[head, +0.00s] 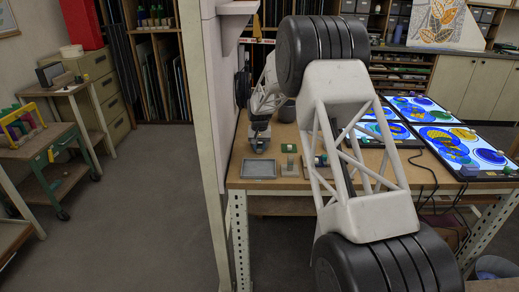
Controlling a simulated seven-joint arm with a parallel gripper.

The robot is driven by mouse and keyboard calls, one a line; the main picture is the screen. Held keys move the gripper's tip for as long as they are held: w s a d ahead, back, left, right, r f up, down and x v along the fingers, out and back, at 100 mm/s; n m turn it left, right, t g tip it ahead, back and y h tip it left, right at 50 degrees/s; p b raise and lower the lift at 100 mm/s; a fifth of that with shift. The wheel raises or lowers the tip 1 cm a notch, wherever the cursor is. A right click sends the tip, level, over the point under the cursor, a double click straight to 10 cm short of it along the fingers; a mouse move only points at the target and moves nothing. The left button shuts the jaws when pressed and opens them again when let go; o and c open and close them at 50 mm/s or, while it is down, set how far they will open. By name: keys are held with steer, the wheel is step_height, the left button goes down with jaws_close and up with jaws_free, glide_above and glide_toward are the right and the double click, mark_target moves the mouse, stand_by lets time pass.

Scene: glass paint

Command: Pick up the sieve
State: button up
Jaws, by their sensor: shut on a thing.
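My gripper (259,136) is at the left end of the wooden workbench, pointing down, beyond a shallow grey rectangular tray. It is small in the view and partly hidden by its own wrist. It is shut on a small grey thing (259,147), which I take to be the sieve. The picture is too small to show its mesh or rim clearly, or whether it touches the bench.
The grey tray (259,169) lies near the bench's front edge. A white partition (212,120) rises close on the left. Lit panels with blue and yellow glass (455,143) cover the right side.

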step_height(320, 180, up, 2)
steer(key=shift+r, duration=0.1)
steer(key=shift+s+r, duration=0.25)
steer(key=r, duration=0.1)
glide_above(266, 174)
steer(key=shift+d+r, duration=0.15)
steer(key=shift+r, duration=0.05)
stand_by(0.4)
stand_by(0.5)
steer(key=s+a+r, duration=0.2)
steer(key=a, duration=0.5)
steer(key=shift+s+a+r, duration=0.25)
steer(key=shift+s+r, duration=0.05)
steer(key=shift+d, duration=0.25)
